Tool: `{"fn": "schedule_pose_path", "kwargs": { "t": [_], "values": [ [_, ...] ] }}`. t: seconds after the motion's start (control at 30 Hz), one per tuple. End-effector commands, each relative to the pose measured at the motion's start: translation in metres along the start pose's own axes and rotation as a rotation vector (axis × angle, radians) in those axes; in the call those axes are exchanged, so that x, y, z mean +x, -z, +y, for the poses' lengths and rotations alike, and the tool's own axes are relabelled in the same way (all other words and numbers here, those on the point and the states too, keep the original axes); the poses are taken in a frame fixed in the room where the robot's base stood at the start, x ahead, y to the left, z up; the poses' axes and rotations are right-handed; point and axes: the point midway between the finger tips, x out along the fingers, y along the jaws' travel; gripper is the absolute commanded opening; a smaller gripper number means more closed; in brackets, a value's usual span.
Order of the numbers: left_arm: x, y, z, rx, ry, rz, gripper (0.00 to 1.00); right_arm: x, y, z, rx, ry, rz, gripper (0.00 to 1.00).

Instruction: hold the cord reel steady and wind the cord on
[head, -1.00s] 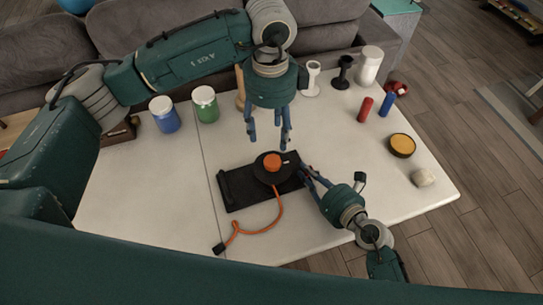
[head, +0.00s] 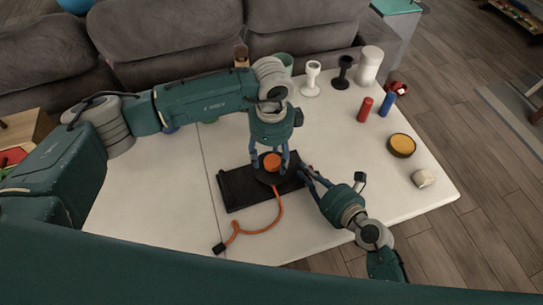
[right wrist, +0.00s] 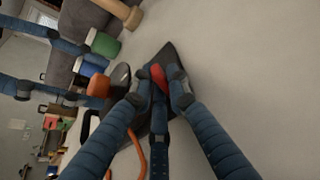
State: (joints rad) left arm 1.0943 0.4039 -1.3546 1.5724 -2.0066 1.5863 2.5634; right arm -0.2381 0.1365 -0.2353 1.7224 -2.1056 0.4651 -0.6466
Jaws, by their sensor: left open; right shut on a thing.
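The black cord reel with an orange knob (head: 271,159) sits on a black base (head: 240,190) on the white table. The knob also shows in the right wrist view (right wrist: 98,86). The orange cord (head: 278,213) runs from the reel toward the front left and ends in a black plug (head: 219,248). My left gripper (head: 270,166) points down with its open fingers spread about the knob; contact cannot be told. My right gripper (head: 304,173) is shut at the base's right end. In the right wrist view its fingers close on a red part (right wrist: 158,76) of the base.
A red cylinder (head: 365,109), a blue cylinder (head: 386,105), a yellow-topped round tin (head: 402,145) and a pale lump (head: 424,178) lie on the right. White and black cups stand at the back. The front left of the table is clear.

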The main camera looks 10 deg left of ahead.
Motion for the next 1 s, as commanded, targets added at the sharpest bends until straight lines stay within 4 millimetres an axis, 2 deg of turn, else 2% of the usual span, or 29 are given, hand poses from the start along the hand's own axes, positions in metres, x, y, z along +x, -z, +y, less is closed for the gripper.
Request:
{"fn": "schedule_pose_path", "kwargs": {
  "t": [0.23,0.27,0.47,0.77,1.0],
  "values": [
    [0.0009,0.0002,0.0000,0.001,0.000,0.000,0.54,0.0000,-0.0002,-0.0001,0.000,0.000,0.000,0.00],
    [0.0008,0.0002,0.0000,0.000,0.000,0.000,0.50,0.0000,-0.0002,-0.0001,-0.001,0.000,0.000,0.00],
    [0.0007,-0.0003,-0.0003,0.000,0.000,-0.001,0.11,0.0000,-0.0001,-0.0001,-0.001,0.000,0.000,0.00],
    [0.0005,-0.0021,-0.0011,0.014,0.002,-0.004,0.10,-0.0003,-0.0002,-0.0008,-0.001,0.001,0.000,0.00],
    [0.0005,-0.0031,-0.0019,0.115,0.002,-0.006,0.10,-0.0005,-0.0001,-0.0014,-0.002,0.003,0.000,0.00]
  ]
}}
